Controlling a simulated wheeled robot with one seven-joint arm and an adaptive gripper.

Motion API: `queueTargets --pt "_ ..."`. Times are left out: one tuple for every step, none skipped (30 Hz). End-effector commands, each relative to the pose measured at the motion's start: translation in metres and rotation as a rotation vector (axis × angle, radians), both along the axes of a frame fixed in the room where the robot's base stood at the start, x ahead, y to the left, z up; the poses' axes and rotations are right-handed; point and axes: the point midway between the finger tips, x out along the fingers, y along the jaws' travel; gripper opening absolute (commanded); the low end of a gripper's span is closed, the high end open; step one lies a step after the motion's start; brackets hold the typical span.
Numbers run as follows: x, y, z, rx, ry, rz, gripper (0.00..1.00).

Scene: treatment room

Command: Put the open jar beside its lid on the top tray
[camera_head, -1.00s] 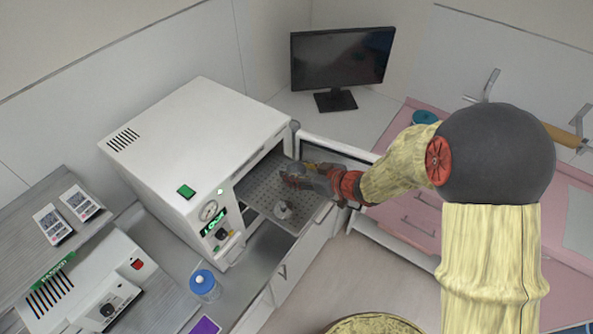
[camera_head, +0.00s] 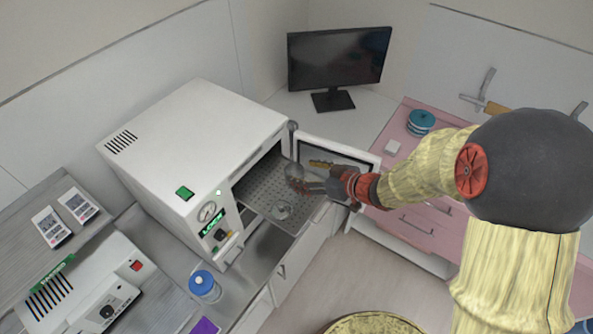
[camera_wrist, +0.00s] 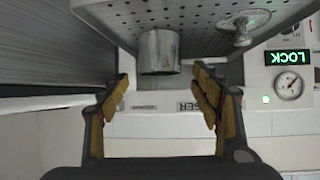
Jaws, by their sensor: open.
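The open jar (camera_head: 293,172) is a grey metal cylinder standing on the perforated top tray (camera_head: 262,186), which sticks out of the white sterilizer. The jar also shows in the wrist view (camera_wrist: 159,52). Its lid (camera_head: 283,212), a metal disc with a knob, lies beside it on the tray, with a gap between them, and shows in the wrist view (camera_wrist: 243,27). My gripper (camera_head: 309,187) is open and empty, just to the right of the jar. In the wrist view its fingertips (camera_wrist: 160,76) are apart, with the jar ahead between them, clear of both.
The sterilizer (camera_head: 195,130) stands left of the tray, its door (camera_head: 345,150) swung open behind my gripper. A blue-capped bottle (camera_head: 204,286) stands at the front on the counter. A monitor (camera_head: 338,60) is at the back.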

Motion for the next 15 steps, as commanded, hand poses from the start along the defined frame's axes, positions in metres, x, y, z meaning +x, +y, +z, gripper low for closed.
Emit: queueTargets --pt "-0.007 -0.009 0.007 0.0 -0.002 -0.005 0.64" --pt "-0.011 -0.012 0.01 0.0 -0.001 -0.004 0.64" --pt "-0.015 -0.018 0.014 0.0 -0.002 -0.005 0.64" --pt "-0.019 -0.021 0.017 0.0 -0.001 -0.004 0.64" --pt "-0.022 -0.024 0.019 0.0 -0.001 -0.004 0.64" --pt "-0.026 -0.028 0.022 -0.001 -0.001 -0.004 0.64" --pt "-0.029 -0.031 0.024 0.0 -0.001 -0.003 0.64" --pt "-0.031 -0.033 0.026 0.0 -0.001 -0.002 0.64" --pt "-0.034 -0.036 0.028 0.0 -0.002 -0.003 0.64" --pt "-0.036 -0.038 0.03 0.0 -0.001 -0.002 0.64" --pt "-0.038 -0.039 0.031 0.0 -0.001 -0.001 0.64" --pt "-0.04 -0.041 0.031 0.0 0.0 -0.001 0.64" --pt "-0.041 -0.042 0.032 0.001 0.001 -0.002 0.64" --pt "-0.042 -0.043 0.032 0.001 0.001 -0.002 0.64" --pt "-0.042 -0.043 0.033 0.001 0.001 -0.001 0.64"
